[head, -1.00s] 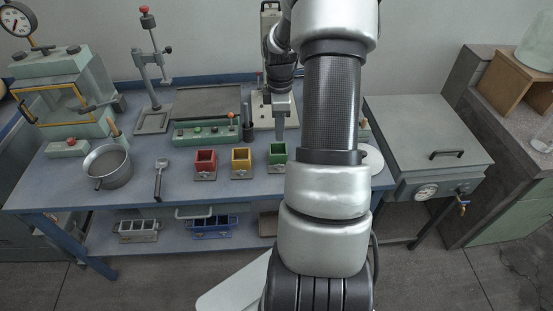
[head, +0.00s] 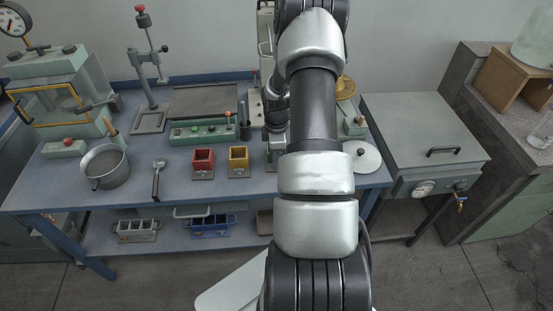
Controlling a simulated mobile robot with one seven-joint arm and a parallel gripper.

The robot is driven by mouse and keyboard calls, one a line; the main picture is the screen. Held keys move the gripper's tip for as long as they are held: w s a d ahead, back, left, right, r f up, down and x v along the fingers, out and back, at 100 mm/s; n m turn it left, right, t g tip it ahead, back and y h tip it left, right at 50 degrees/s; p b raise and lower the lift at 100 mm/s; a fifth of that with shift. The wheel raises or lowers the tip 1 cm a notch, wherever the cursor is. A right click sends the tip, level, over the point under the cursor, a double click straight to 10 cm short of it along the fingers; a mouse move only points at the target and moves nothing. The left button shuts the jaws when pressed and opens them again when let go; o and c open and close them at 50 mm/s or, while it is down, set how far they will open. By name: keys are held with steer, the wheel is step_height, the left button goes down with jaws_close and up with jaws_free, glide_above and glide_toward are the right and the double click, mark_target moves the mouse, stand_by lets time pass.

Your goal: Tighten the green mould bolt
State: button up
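The green mould (head: 270,159) stands on the blue bench, to the right of the yellow mould (head: 239,158) and the red mould (head: 203,160). My arm hides most of it, so only its left part shows. Its bolt cannot be made out. My gripper (head: 277,138) points down at the green mould, and the arm largely covers it. I cannot see its fingertips, whether it touches the mould or bolt, or whether it is open.
A metal pot (head: 104,168) and a scoop (head: 158,180) lie to the left on the bench. A green control box (head: 203,132) is behind the moulds. A white disc (head: 362,157) lies to the right. A grey lidded tank (head: 424,130) stands beside the bench.

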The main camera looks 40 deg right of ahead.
jaws_close()
steer(key=shift+m+b, duration=0.3)
steer(key=m+b, duration=0.2)
steer(key=m, duration=0.1)
steer(key=shift+f+m, duration=0.1)
steer(key=shift+m, duration=0.3)
steer(key=m+b, duration=0.1)
steer(key=m, duration=0.2)
steer(key=shift+m+b, duration=0.3)
steer(key=shift+b, duration=0.1)
steer(key=m+b, duration=0.1)
steer(key=m, duration=0.2)
steer(key=shift+m, duration=0.4)
steer(key=m+b, duration=0.2)
steer(key=m, duration=1)
